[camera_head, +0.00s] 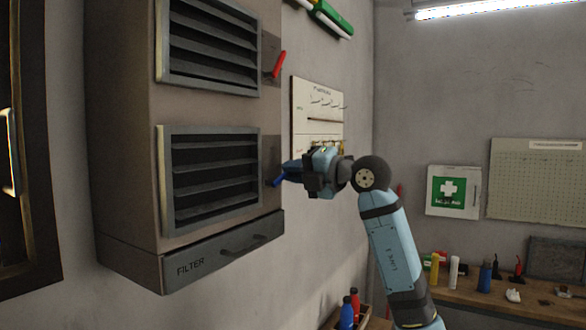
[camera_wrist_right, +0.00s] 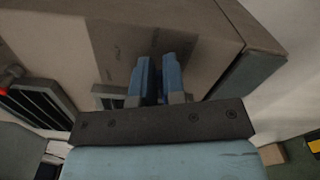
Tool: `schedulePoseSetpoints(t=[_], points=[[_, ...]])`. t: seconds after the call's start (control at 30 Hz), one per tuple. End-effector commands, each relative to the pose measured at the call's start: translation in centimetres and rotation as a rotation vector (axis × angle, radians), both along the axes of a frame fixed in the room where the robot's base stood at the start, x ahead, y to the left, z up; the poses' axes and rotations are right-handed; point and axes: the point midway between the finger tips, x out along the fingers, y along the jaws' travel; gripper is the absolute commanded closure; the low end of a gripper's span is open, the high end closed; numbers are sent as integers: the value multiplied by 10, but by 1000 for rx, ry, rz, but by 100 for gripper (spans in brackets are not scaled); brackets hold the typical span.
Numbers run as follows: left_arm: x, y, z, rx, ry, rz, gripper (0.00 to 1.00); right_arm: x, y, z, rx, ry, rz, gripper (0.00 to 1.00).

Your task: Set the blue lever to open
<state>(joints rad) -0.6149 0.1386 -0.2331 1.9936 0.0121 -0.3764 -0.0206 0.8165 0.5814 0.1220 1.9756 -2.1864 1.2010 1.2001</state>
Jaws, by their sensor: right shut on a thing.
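The blue lever (camera_head: 276,182) is on the side strip of the wall cabinet, right of the lower louvred vent (camera_head: 215,170). Only a short dark blue end shows, slanting up toward my gripper; the rest is hidden. My right gripper (camera_head: 291,170) is shut on the blue lever at the cabinet's face. In the right wrist view its two blue fingers (camera_wrist_right: 157,68) reach to the cabinet face with a narrow gap between them; the lever cannot be made out there. My left gripper is not in view.
A red lever (camera_head: 279,64) slants up beside the upper vent (camera_head: 212,43). A filter drawer (camera_head: 225,252) with a handle is below. A workbench (camera_head: 505,298) with bottles is at lower right.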

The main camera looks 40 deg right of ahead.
Motion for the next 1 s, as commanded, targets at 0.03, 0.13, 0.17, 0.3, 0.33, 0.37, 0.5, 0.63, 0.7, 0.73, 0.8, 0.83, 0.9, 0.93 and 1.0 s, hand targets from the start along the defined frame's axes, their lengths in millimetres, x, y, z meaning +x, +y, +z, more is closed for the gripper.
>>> schedulePoseSetpoints(t=[0.03, 0.13, 0.17, 0.3, 0.33, 0.37, 0.5, 0.63, 0.7, 0.73, 0.8, 0.83, 0.9, 0.93, 1.0], points=[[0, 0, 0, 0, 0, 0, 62, 0, 0, -1, 6, 4, 2, 100], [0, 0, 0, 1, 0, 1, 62, 0, 0, -2, 15, 8, 2, 100], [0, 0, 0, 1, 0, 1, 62, 0, 0, -2, 16, 8, 2, 100], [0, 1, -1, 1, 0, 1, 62, 0, 0, -2, 19, 10, 2, 100], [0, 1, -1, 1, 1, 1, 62, 0, 0, -2, 19, 10, 2, 100], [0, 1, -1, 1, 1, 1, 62, 0, 0, -2, 19, 10, 2, 100], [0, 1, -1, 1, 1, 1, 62, 0, 0, -2, 18, 10, 1, 100], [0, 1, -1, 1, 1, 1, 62, 0, 0, -2, 17, 10, 1, 64], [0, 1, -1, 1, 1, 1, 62, 0, 0, -2, 18, 9, 1, 64], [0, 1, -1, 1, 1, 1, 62, 0, 0, -2, 18, 9, 1, 64], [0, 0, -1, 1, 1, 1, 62, 0, 0, -2, 17, 8, 1, 64], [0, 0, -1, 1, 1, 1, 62, 0, 0, -2, 17, 8, 1, 64], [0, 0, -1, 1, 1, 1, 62, 0, 0, -2, 17, 8, 0, 64], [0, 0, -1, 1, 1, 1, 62, -1, -1, -2, 17, 8, 0, 64], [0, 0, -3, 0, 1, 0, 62, -5, -3, -3, 17, 8, 0, 64]])
